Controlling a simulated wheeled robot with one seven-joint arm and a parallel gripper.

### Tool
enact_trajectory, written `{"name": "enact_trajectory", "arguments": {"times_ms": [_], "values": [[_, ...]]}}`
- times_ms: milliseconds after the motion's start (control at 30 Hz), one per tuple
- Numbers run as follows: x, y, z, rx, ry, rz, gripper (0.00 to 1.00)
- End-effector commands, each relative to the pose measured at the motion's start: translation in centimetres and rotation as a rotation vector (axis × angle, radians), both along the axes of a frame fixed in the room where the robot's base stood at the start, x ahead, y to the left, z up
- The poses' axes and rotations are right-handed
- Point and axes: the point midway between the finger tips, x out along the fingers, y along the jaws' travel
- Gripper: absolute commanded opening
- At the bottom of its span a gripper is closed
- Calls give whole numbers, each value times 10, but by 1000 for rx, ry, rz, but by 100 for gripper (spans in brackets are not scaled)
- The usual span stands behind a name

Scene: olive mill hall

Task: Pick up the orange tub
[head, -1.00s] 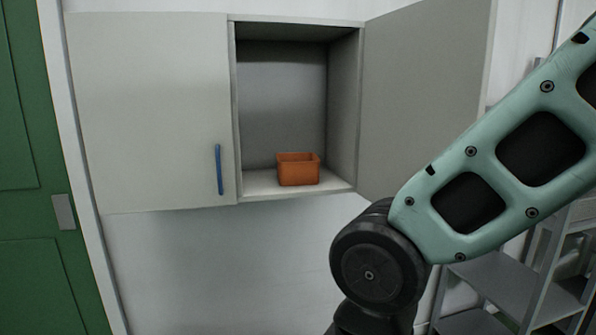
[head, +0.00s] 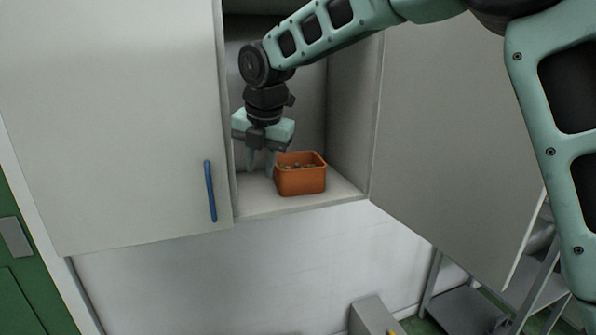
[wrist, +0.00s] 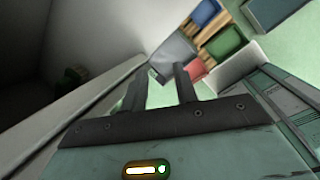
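The orange tub (head: 301,179) stands upright on the cabinet floor, near the front edge, with small mixed pieces inside. My gripper (head: 261,170) is inside the open compartment, pointing down, just left of the tub. Its fingers are apart with nothing visible between them. The right finger is close to the tub's left wall; I cannot tell whether they touch. In the wrist view the two fingers (wrist: 160,80) also stand apart. I cannot make out the tub for certain there; a dark shape (wrist: 75,75) at the left is too dim to identify.
The wall cabinet's closed left door (head: 110,130) has a blue handle (head: 210,190). Its right door (head: 450,150) stands open. The wrist view shows blurred coloured blocks or bins (wrist: 225,42) beyond the fingers.

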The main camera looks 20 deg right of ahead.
Motion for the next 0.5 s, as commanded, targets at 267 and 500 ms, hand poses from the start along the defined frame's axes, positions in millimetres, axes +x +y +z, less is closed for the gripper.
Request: {"name": "enact_trajectory", "arguments": {"times_ms": [267, 500], "values": [[81, -52, 39, -191, -84, 364, 29], [102, -68, 40, -254, -98, 469, 29]]}}
